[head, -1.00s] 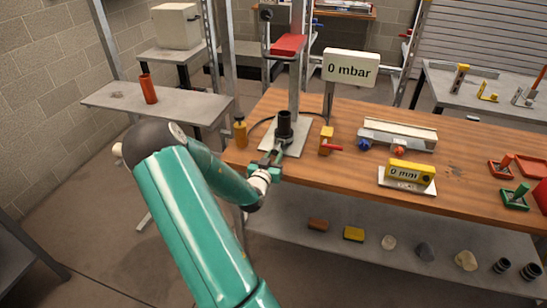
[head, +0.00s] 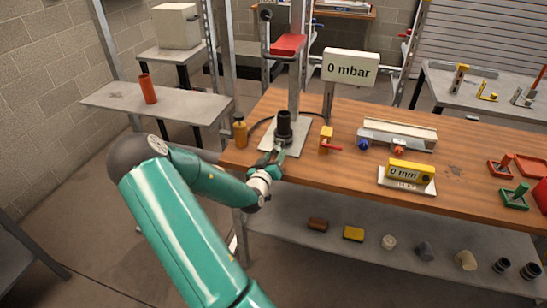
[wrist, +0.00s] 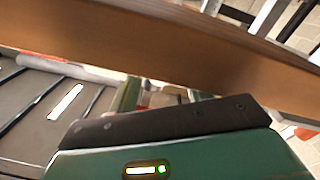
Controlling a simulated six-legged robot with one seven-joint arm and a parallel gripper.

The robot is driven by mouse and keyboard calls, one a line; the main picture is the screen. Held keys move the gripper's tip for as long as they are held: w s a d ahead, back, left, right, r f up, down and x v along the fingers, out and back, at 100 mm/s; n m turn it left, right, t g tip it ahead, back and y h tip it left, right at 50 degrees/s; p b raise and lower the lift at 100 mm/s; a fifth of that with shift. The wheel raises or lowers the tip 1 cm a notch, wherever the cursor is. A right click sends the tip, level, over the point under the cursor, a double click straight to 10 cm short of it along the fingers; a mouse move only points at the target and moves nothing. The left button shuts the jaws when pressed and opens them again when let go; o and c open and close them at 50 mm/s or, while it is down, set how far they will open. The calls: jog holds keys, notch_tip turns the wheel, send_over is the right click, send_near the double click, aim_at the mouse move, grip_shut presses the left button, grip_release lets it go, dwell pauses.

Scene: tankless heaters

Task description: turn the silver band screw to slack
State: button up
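A black upright pipe fitting (head: 284,127) stands on a pale grey base plate (head: 299,141) near the bench's left front. The silver band and its screw are too small to make out in the head view. My gripper (head: 273,157) is just in front of the fitting's foot, at the bench's front edge, with its fingers apart and nothing seen between them. In the wrist view, my gripper's green fingers (wrist: 158,97) show partly, beyond the dark plate and below the wooden bench edge (wrist: 160,45). The screw is not visible there.
A "0 mbar" display (head: 350,68) stands behind. A yellow "0 mm" gauge (head: 410,171) lies farther right. The wooden bench (head: 330,180) has a lower shelf.

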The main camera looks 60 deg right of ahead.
jog(key=s+a, duration=0.1)
jog(key=a, duration=1.2)
jog(key=shift+s+a, duration=0.3)
jog(key=shift+a, duration=0.05)
